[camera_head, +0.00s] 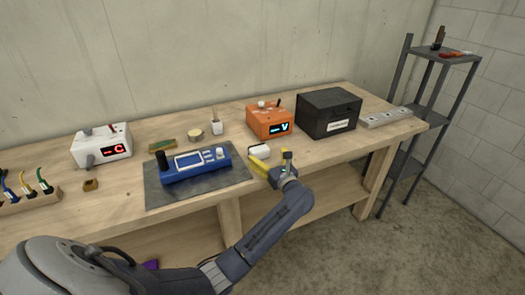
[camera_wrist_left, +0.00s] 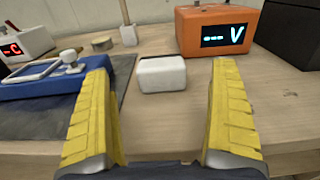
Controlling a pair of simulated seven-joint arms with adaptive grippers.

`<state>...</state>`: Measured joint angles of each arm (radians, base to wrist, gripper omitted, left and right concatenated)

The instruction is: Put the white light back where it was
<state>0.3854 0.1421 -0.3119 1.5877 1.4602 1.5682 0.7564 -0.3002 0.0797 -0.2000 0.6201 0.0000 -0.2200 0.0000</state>
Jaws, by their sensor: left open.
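A small white box-shaped block (camera_head: 260,151), which appears to be the white light, sits on the wooden workbench (camera_head: 345,148) just right of the blue device's dark mat. In the left wrist view the white block (camera_wrist_left: 162,76) stands upright on the wood, centred between my yellow fingers with clear space on both sides. My left gripper (camera_head: 270,165) is open and empty, low over the bench's front edge, its fingers pointing toward the block. The wrist view shows the left gripper (camera_wrist_left: 162,110) touching nothing. My right gripper is not in view.
A blue device (camera_head: 195,168) lies on a dark mat (camera_head: 165,195) to the left. An orange display box (camera_head: 268,121) and a black box (camera_head: 325,112) stand behind and right. A white display box (camera_head: 100,146) is far left. A dark shelf (camera_head: 440,55) stands right.

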